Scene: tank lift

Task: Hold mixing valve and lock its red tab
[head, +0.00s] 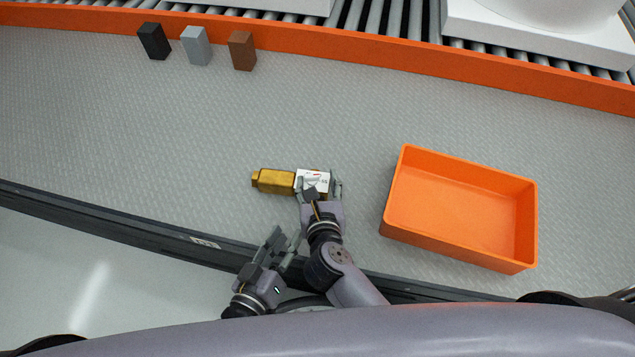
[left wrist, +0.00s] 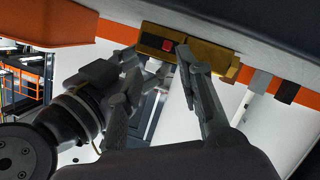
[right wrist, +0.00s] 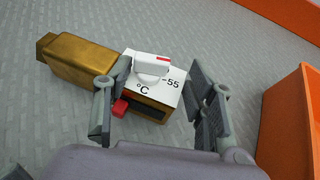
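The mixing valve lies on the grey table, with a brass body (head: 277,181) on the left and a white dial end (head: 314,182) on the right. In the right wrist view the white knob (right wrist: 152,64) and the red tab (right wrist: 120,107) on the valve's near side show. My right gripper (right wrist: 158,72) is open, with its fingers on either side of the white end; a gap shows at the right finger. My left gripper (head: 284,243) is open and empty, nearer to me over the table's front edge. Its wrist view shows the red tab (left wrist: 168,44) beyond the fingertips.
An orange bin (head: 460,207), empty, stands to the right of the valve. Black (head: 154,41), grey (head: 196,45) and brown (head: 242,50) blocks stand at the back left. An orange rail (head: 330,48) and roller conveyor run behind. The table left of the valve is clear.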

